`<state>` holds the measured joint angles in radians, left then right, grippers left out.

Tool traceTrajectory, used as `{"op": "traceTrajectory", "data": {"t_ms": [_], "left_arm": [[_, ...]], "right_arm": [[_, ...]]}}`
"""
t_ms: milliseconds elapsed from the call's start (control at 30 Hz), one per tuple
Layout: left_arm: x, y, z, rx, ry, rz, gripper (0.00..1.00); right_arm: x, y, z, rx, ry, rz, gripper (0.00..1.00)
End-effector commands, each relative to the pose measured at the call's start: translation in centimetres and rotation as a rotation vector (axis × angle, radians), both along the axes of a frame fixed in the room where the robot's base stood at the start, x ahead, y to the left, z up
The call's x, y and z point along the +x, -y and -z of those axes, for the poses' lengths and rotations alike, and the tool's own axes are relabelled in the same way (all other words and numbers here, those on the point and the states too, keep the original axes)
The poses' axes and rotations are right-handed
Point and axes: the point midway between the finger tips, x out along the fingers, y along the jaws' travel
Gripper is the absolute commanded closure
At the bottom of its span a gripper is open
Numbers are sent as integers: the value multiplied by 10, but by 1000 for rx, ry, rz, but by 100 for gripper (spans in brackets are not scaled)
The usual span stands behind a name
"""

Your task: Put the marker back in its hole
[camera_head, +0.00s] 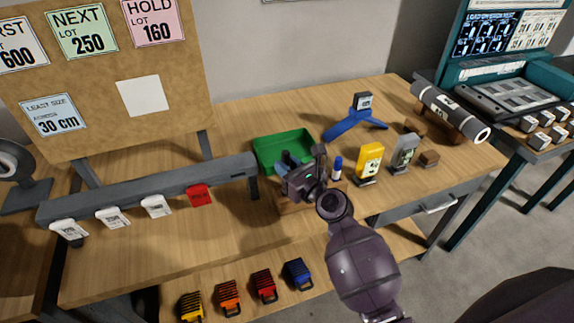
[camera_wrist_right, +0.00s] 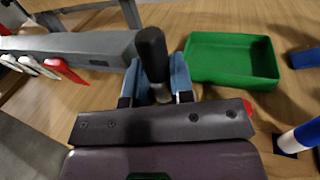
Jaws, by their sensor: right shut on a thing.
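My right gripper (camera_head: 294,166) reaches over the bench beside the green tray. In the right wrist view its two blue fingers (camera_wrist_right: 158,85) are shut on a dark marker (camera_wrist_right: 152,50), whose black end sticks out between them. A wooden block (camera_head: 290,207) lies below the gripper, largely hidden by it. A blue and white marker (camera_head: 337,168) stands upright at the block's right part and shows at the right edge of the wrist view (camera_wrist_right: 302,133). A bit of red shows behind the gripper in the wrist view. The holes are mostly hidden. My left gripper is out of view.
The green tray (camera_head: 262,155) is behind the gripper. A grey rail (camera_head: 130,190) with white tags and a red one (camera_head: 199,196) is at left. Yellow (camera_head: 369,160) and grey (camera_head: 404,153) devices stand at right. A blue stand (camera_head: 345,127) is behind.

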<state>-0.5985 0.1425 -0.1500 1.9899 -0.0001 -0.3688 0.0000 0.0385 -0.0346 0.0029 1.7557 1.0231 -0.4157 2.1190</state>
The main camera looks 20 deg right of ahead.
Motion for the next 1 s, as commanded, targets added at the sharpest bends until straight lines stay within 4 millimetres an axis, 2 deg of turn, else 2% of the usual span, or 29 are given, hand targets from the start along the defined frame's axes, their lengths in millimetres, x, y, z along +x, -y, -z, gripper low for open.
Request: {"op": "traceTrajectory", "data": {"t_ms": [300,1000], "left_arm": [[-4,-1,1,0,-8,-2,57],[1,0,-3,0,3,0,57]], "right_arm": [[0,0,0,0,0,0,100],[0,0,2,0,0,0,100]]}}
